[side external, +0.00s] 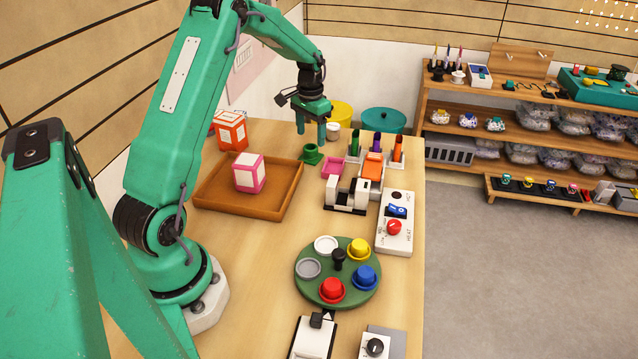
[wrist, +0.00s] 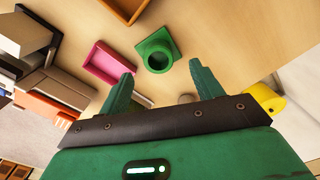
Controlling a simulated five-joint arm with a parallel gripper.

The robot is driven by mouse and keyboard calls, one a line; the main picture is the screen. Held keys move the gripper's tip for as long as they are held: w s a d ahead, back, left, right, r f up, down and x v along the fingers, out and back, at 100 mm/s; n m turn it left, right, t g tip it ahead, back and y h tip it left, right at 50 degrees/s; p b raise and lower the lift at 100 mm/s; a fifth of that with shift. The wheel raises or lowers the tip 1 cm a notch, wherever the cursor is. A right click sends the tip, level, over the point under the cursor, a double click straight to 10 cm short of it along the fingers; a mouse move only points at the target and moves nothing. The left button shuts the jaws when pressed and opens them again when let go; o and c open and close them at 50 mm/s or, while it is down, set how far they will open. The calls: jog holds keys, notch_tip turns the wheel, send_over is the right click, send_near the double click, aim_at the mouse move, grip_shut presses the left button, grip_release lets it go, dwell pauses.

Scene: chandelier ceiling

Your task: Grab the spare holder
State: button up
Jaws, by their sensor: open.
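A small green holder (side external: 312,153), a round open cup on a square base, stands on the table just right of the wooden tray's far corner. I take it as the spare holder. In the wrist view the green holder (wrist: 158,54) lies beyond my fingertips, roughly in line with the gap between them. My gripper (side external: 311,129) points down near the holder, and its fingers appear above it. In the wrist view my gripper (wrist: 161,74) is open, with nothing between the fingers and no visible contact with the holder.
A pink tray (side external: 333,167) sits close right of the holder. The wooden tray (side external: 285,196) with a pink-framed block (side external: 249,172) is at left. Colored upright items (side external: 397,150), a white device (side external: 347,196) and a green turntable (side external: 338,293) stand further right and nearer.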

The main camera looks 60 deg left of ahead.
aim_at(311, 147)
jog(key=shift+s+d+f, duration=0.1)
jog(key=shift+s+f, duration=0.05)
jog(key=shift+f, duration=2.5)
jog(key=c, duration=1.1)
